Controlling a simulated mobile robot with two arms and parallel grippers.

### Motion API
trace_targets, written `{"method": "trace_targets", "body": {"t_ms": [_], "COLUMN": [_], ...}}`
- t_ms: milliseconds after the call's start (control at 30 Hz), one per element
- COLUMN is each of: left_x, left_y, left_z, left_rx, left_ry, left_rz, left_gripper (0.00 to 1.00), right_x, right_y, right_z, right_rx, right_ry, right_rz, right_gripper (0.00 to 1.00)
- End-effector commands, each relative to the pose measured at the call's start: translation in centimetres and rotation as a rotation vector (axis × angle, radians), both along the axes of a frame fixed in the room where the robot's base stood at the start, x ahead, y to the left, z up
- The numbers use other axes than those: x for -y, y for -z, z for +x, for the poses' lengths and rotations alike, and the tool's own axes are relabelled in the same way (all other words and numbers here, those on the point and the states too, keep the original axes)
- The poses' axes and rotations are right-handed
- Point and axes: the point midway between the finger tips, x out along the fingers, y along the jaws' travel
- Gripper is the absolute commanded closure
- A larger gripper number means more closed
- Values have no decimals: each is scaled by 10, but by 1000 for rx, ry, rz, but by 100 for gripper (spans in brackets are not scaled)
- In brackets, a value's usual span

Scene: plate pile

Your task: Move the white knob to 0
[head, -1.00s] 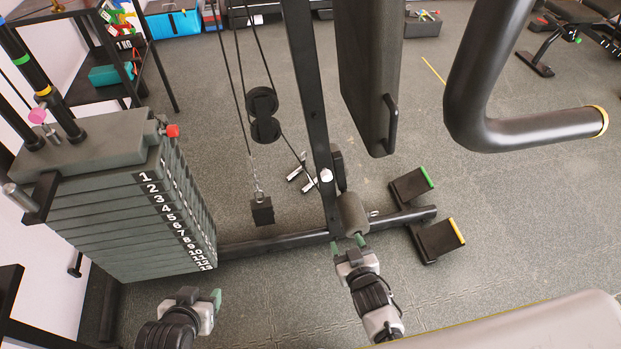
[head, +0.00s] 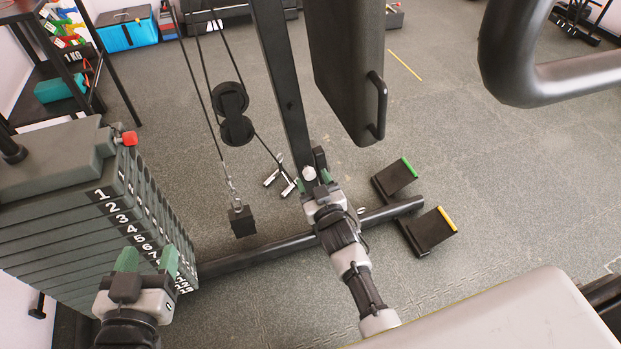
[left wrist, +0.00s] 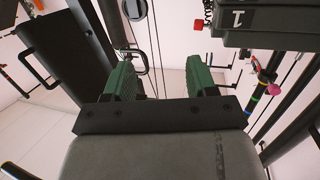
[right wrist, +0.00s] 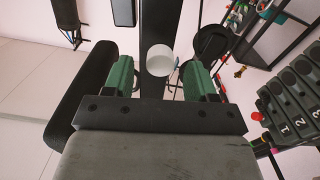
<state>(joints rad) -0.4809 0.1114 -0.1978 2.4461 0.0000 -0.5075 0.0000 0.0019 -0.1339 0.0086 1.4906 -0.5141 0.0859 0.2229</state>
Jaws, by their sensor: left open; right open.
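The white knob (head: 309,173) is on the black slanted upright (head: 278,82) of the weight machine. It shows as a white round end in the right wrist view (right wrist: 160,60). My right gripper (head: 313,184) is open right by the knob. In the right wrist view the knob appears between its green fingers, with gaps on both sides; whether it is at fingertip depth I cannot tell. My left gripper (head: 148,262) is open and empty in front of the numbered weight stack (head: 60,210). No 0 mark is readable.
A red knob (head: 130,138) sits at the top of the stack. Pulleys (head: 232,113) and cables hang left of the upright. A black padded panel (head: 345,70) stands to its right. Foot pads (head: 395,178) and a floor bar (head: 260,253) lie low. A pale pad (head: 500,318) fills the front right.

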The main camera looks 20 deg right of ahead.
Motion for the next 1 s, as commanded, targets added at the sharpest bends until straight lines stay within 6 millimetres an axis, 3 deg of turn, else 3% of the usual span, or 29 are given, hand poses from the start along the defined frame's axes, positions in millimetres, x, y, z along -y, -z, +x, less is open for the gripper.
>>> {"method": "trace_targets", "body": {"t_ms": [200,600,900,1000], "left_x": [4,5,5,5], "left_y": [-16,-21,-21,-21], "left_z": [3,4,4,4], "left_rx": [128,159,159,159], "left_ry": [8,10,10,10], "left_rz": [-33,-41,-41,-41], "left_gripper": [43,43,43,43], "right_x": [-1,-1,-1,-1], "right_y": [1,0,0,0], "right_z": [18,22,22,22], "right_rx": [0,-1,-1,-1], "right_ry": [0,0,0,0], "right_rz": [-1,-1,-1,0], "right_gripper": [43,44,90,100]}}
